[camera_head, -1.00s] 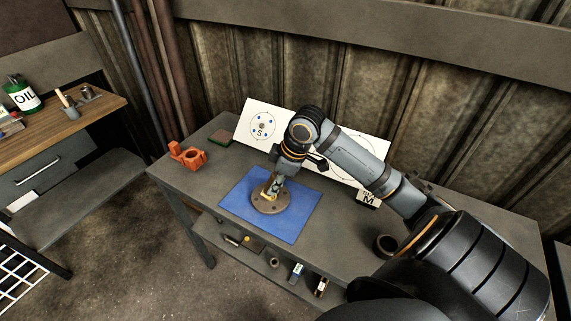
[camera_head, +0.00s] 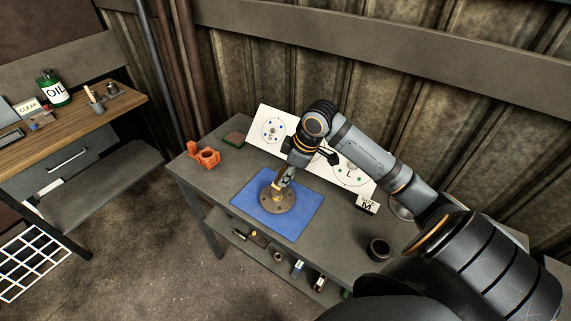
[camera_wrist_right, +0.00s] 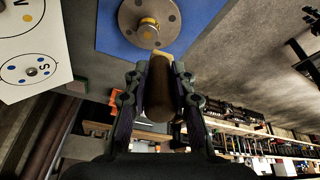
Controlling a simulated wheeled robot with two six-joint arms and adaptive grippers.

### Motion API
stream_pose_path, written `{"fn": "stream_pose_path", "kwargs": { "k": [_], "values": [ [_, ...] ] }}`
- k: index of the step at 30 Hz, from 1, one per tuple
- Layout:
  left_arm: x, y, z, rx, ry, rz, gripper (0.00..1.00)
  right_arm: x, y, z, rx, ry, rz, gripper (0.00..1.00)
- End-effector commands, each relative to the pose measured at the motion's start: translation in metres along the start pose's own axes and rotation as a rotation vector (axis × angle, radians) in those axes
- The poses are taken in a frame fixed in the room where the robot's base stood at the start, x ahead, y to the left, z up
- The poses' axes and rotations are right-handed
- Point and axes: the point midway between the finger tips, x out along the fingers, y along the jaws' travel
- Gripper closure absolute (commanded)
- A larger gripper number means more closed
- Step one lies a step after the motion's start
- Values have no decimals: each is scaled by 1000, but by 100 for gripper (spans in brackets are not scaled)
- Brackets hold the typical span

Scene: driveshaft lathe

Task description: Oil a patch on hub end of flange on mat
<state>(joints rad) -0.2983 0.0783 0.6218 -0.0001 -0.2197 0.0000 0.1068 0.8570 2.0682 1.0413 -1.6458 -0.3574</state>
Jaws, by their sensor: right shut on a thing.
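The flange (camera_head: 289,203) is a round brown-grey plate with bolt holes and a raised hub, lying on the blue mat (camera_head: 308,207). In the right wrist view, the flange (camera_wrist_right: 170,14) shows a hub (camera_wrist_right: 147,32) with a yellow patch or band. My right gripper (camera_head: 281,180) points down just above the hub. In the wrist view, my right gripper (camera_wrist_right: 160,75) is shut on a brown cylindrical handle (camera_wrist_right: 159,95), whose pale tip is close to the hub. I cannot tell whether the tip touches it. My left gripper is not in view.
A white board (camera_head: 266,113) marked S and L leans behind the mat. An orange fixture (camera_head: 207,157) and a dark ring (camera_head: 378,249) stand on the grey table. A green OIL can (camera_head: 54,90) stands on the wooden bench at left. Small items lie on the lower shelf.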

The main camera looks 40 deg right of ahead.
Motion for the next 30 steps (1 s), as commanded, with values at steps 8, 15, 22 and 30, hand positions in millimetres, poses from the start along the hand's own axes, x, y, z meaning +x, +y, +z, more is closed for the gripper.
{"fn": "stream_pose_path", "kwargs": {
  "k": [8, 15, 22, 30],
  "values": [
    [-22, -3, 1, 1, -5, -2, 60, -19, 6, -6, 7, -1, 2, 100],
    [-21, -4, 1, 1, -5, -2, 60, -18, 6, -5, 7, 0, 3, 100],
    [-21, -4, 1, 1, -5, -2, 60, -18, 6, -5, 7, 0, 3, 100],
    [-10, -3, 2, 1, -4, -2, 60, 18, -30, -3, -50, 3, -26, 100]
  ]
}}
